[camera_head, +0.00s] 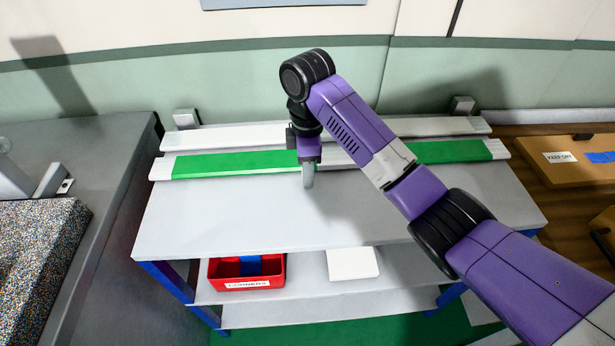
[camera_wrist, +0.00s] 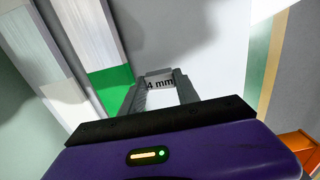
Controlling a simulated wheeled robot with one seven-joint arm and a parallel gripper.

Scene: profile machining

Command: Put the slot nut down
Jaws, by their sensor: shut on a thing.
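My gripper (camera_head: 308,178) points down over the grey top of the shelf bench (camera_head: 220,215), just in front of the green-covered profile. In the wrist view my gripper (camera_wrist: 161,85) is shut on a small grey piece marked "4 mm", the slot nut (camera_wrist: 160,80), held between its fingertips. The nut is too small and hidden to make out in the head view. I cannot tell whether it touches the bench top.
Two long light profiles lie along the back of the bench; the nearer one has a green cover (camera_head: 220,163). A red bin (camera_head: 247,272) and a white block (camera_head: 352,264) are on the lower shelf. The front of the bench top is clear.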

